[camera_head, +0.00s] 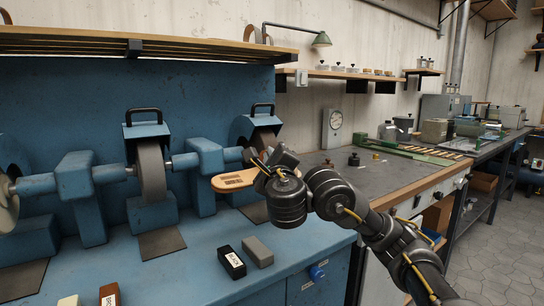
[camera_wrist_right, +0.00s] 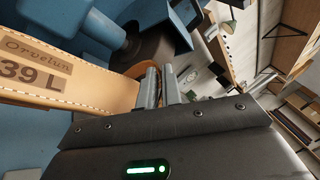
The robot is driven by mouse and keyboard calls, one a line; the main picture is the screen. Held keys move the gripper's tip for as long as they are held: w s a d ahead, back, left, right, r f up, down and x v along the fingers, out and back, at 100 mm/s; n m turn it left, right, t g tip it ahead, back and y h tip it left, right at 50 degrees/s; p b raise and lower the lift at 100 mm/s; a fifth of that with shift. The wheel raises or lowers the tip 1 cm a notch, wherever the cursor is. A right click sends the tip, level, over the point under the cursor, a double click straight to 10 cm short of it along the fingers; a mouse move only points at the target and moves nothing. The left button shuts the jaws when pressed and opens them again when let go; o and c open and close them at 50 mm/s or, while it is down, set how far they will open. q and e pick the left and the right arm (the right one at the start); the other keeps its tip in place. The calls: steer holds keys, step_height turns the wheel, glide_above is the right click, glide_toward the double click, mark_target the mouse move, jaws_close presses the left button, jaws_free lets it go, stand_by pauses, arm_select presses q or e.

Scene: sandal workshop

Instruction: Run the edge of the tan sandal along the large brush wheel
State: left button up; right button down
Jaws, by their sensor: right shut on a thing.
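The tan sandal (camera_head: 232,182) is held out level to the left of my right gripper (camera_head: 263,172), in front of the right-hand machine wheel (camera_head: 265,121). In the right wrist view the sandal (camera_wrist_right: 75,85) fills the left side, stamped "Orvelun" and "39 L" and edged with stitching. The right gripper (camera_wrist_right: 160,88) is shut on the sandal. A grey wheel (camera_head: 151,172) sits under the middle blue hood, and another wheel (camera_head: 6,205) is cut off at the left edge. I cannot tell which is the large brush wheel, nor whether the sandal touches one. My left gripper is out of view.
Blue bearing housings (camera_head: 77,200) and shafts line the blue bench. A black block (camera_head: 230,262), a grey block (camera_head: 257,251) and a brown block (camera_head: 109,295) lie at its front. A wooden shelf (camera_head: 150,42) overhangs the wheels. The bench between blocks and housings is mostly clear.

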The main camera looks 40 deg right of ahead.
steer(key=shift+a+r+p, duration=0.1)
steer(key=shift+a+p, duration=0.2)
steer(key=shift+a, duration=0.35)
steer(key=shift+w, duration=0.1)
stand_by(0.4)
steer(key=shift+a+r, duration=0.1)
steer(key=shift+a, duration=0.1)
stand_by(0.4)
steer(key=shift+a+p, duration=0.5)
steer(key=shift+a, duration=0.1)
steer(key=shift+w+a, duration=0.1)
steer(key=shift+a, duration=0.05)
steer(key=shift+w+a+r+p, duration=0.15)
steer(key=shift+a+p, duration=0.25)
steer(key=shift+a, duration=0.4)
